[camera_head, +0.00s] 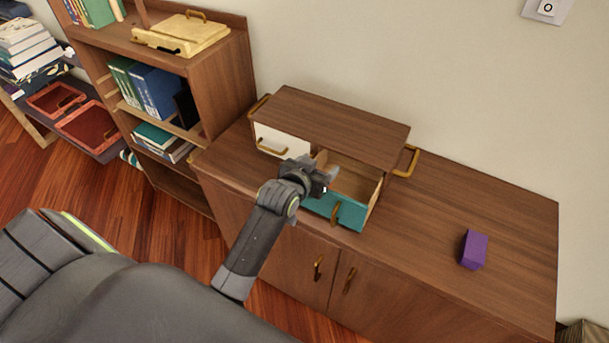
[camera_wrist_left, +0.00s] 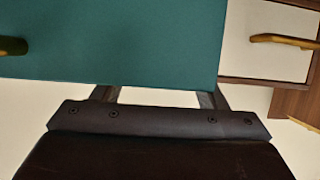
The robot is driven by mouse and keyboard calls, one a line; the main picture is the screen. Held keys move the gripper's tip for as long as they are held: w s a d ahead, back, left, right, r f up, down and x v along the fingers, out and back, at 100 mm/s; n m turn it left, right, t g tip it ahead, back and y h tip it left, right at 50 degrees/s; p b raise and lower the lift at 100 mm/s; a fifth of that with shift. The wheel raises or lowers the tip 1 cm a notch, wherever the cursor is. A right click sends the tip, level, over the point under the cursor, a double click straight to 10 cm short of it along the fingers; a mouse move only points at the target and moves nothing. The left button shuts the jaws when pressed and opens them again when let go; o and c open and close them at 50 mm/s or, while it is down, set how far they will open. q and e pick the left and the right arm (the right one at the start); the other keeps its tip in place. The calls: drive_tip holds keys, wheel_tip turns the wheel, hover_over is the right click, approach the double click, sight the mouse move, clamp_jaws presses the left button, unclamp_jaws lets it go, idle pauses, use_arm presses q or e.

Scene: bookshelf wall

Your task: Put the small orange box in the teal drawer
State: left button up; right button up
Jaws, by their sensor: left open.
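The teal drawer (camera_head: 337,210) stands pulled out of the small wooden drawer unit on the cabinet, with its brass handle at the front. The visible part of its wooden inside looks empty. Its teal front (camera_wrist_left: 120,40) fills the upper left of the left wrist view. My left gripper (camera_head: 324,180) is open at the left end of the drawer, in front of part of it; I cannot tell whether it touches. Its fingers (camera_wrist_left: 165,97) reach toward the teal front in the wrist view. I see no small orange box. My right gripper is not in view.
A purple box (camera_head: 473,250) lies on the cabinet top (camera_head: 430,225) at the right. A closed white drawer (camera_head: 270,142) is left of the teal one. A bookshelf (camera_head: 225,75) stands at the left. The cabinet top between drawer and purple box is clear.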

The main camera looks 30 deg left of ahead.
use_arm(q)
drive_tip(key=v, duration=1.1)
drive_tip(key=shift+r+b, duration=0.2)
drive_tip(key=shift+b, duration=0.15)
drive_tip(key=s+a+f+g+y, duration=0.1)
drive_tip(key=s+a+f+g, duration=0.2)
drive_tip(key=s, duration=0.5)
drive_tip(key=s+a+f+g, duration=0.2)
drive_tip(key=s+f+g, duration=0.2)
drive_tip(key=s, duration=0.4)
drive_tip(key=s+a+f+g+y, duration=0.1)
drive_tip(key=s+a+f+g, duration=0.2)
drive_tip(key=s, duration=0.5)
wheel_tip(320, 180, down, 25)
drive_tip(key=w+g, duration=0.1)
drive_tip(key=s+d+f+g, duration=0.1)
drive_tip(key=s+f, duration=1.4)
drive_tip(key=f, duration=0.1)
drive_tip(key=shift+n+h, duration=0.4)
